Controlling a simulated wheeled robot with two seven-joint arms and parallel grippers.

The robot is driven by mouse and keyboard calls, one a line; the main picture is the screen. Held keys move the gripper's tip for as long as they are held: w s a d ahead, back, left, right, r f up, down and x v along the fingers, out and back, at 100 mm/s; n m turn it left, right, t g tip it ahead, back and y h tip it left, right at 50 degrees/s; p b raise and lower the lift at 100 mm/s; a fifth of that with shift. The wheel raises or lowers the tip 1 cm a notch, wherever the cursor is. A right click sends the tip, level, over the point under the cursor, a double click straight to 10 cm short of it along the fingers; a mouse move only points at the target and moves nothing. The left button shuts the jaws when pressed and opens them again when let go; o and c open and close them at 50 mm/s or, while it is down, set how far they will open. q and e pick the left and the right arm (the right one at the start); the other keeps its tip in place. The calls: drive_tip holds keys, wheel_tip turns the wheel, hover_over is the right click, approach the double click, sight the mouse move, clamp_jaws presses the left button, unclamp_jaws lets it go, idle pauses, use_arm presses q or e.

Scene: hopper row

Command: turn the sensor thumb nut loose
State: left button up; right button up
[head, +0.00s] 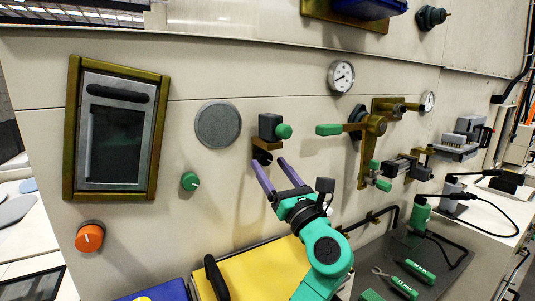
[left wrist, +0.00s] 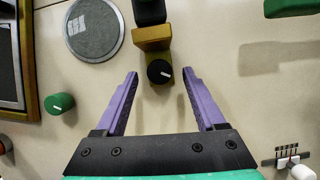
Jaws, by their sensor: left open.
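The sensor is a dark block (head: 268,125) with a green round end (head: 284,131), on a brass bracket (head: 264,148) fixed to the wall panel. Under the bracket is a small black knob (left wrist: 160,72) with a white mark, which looks like the thumb nut. In the left wrist view the bracket (left wrist: 152,38) sits just above it. My left gripper (head: 268,163) is open, its two purple fingers pointing at the panel. In the left wrist view the knob appears between the fingertips, with a gap on both sides. My right gripper is in neither view.
A round grey disc (head: 218,125) and a green knob (head: 189,181) are on the panel to the left. A green-handled lever (head: 329,129) and brass valve plate (head: 372,135) stick out to the right.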

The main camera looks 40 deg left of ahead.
use_arm(q)
drive_tip(key=shift+w+a+r, duration=0.2)
drive_tip(key=shift+a+r, duration=0.2)
drive_tip(key=shift+a, duration=0.2)
drive_tip(key=shift+a+r, duration=0.1)
drive_tip(key=shift+a, duration=0.05)
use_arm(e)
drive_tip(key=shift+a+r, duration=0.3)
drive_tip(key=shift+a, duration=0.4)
use_arm(q)
drive_tip(key=shift+w, duration=0.1)
clamp_jaws()
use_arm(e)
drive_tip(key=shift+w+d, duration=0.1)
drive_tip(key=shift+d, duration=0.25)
